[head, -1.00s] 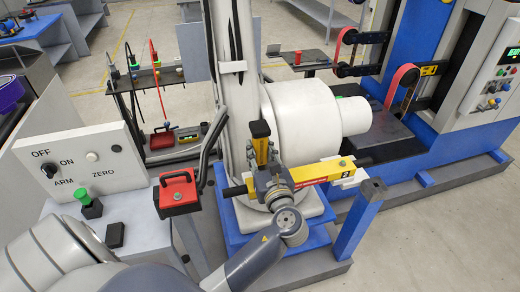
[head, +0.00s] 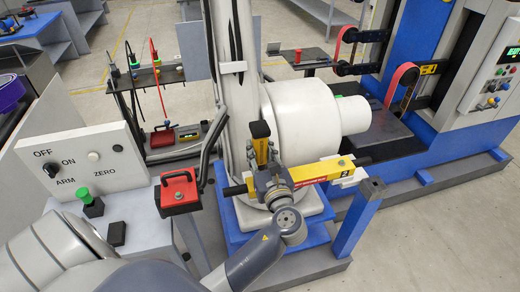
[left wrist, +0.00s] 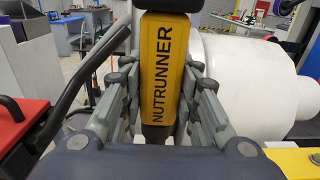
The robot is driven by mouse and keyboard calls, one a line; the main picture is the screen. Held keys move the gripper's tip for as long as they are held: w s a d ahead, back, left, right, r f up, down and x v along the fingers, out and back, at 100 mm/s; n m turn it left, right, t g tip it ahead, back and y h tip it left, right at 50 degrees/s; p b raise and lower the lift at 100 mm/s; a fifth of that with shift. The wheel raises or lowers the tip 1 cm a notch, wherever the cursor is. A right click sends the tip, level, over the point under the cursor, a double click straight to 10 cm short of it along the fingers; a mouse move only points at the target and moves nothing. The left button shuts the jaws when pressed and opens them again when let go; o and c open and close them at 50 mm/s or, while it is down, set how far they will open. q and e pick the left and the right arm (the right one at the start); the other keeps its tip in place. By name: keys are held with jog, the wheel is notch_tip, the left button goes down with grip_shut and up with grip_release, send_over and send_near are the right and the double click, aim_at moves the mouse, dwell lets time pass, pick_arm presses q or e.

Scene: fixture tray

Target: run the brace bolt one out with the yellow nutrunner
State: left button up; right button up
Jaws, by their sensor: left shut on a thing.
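The yellow nutrunner (left wrist: 163,65) stands upright between the fingers of my left gripper (left wrist: 160,105), which is shut on its body. In the head view the nutrunner's black top (head: 260,129) shows above my left gripper (head: 262,172). A yellow brace bar (head: 318,171) with a red label and a small number plate near its right end runs behind and beside the gripper. The nutrunner's lower end and any bolt under it are hidden by my wrist and gripper. My right gripper is not in view.
A blue post (head: 358,215) rises at the bar's right. A control panel (head: 85,165) and a red box (head: 179,191) are at left. A bent dark handle (head: 207,150) rises close to my gripper's left.

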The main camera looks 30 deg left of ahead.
aim_at(262, 140)
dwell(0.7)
pick_arm(q)
jog(key=shift+f, duration=0.4)
dwell(0.3)
jog(key=shift+s+d+f+p, duration=0.1)
jog(key=shift+s+p, duration=0.05)
jog(key=shift+p, duration=0.15)
dwell(0.9)
jog(key=shift+r+p, duration=0.9)
jog(key=shift+p, duration=0.15)
notch_tip(262, 140, up, 3)
jog(key=p, duration=0.3)
jog(key=shift+r, duration=0.25)
jog(key=shift+w+r, duration=0.2)
jog(key=shift+r, duration=0.45)
